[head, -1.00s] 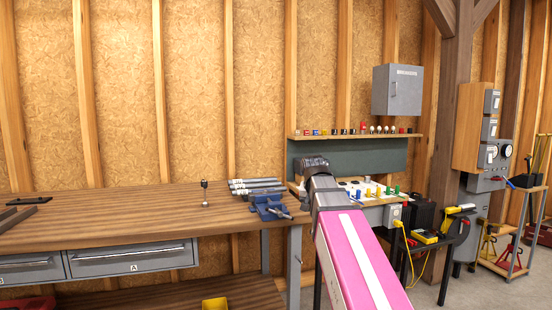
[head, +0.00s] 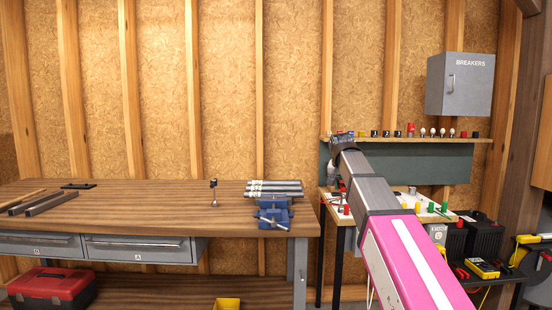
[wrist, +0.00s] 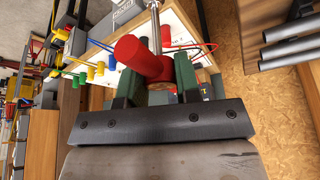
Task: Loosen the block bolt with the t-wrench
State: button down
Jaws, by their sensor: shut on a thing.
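My gripper (wrist: 158,88) is shut on a thick red handle (wrist: 132,52), which sits between its green finger pads in the wrist view. A bright steel shaft (wrist: 155,22) runs away from the handle. Together they look like the t-wrench. In the head view my gripper (head: 338,144) is beyond the right end of the bench, in front of the dark green panel, and is small and dark. The wrench is hard to make out there. I cannot pick out the block bolt for sure in either view.
The wooden workbench (head: 150,208) carries a blue vise (head: 272,213), metal pipes (head: 275,189) and a small upright rod with a dark top (head: 213,192). A board with coloured pegs (head: 405,198) lies under my arm. A grey breaker box (head: 459,84) hangs on the wall.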

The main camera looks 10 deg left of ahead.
jog(key=w+a+r, duration=0.1)
jog(key=a+r, duration=0.1)
jog(key=a, duration=1.1)
jog(key=w+a+r+n, duration=0.1)
jog(key=a+r, duration=0.2)
jog(key=a, duration=1.1)
jog(key=shift+w+r, duration=0.15)
jog(key=shift+f, duration=1.15)
jog(key=n+y, duration=0.1)
jog(key=n, duration=0.2)
jog(key=n+y, duration=0.1)
jog(key=n, duration=0.2)
jog(key=shift+d+f+y, duration=0.1)
jog(key=shift+f+y, duration=0.05)
jog(key=shift+y, duration=0.25)
jog(key=shift+n+g, duration=0.3)
jog(key=shift+n, duration=0.5)
jog(key=shift+f, duration=0.1)
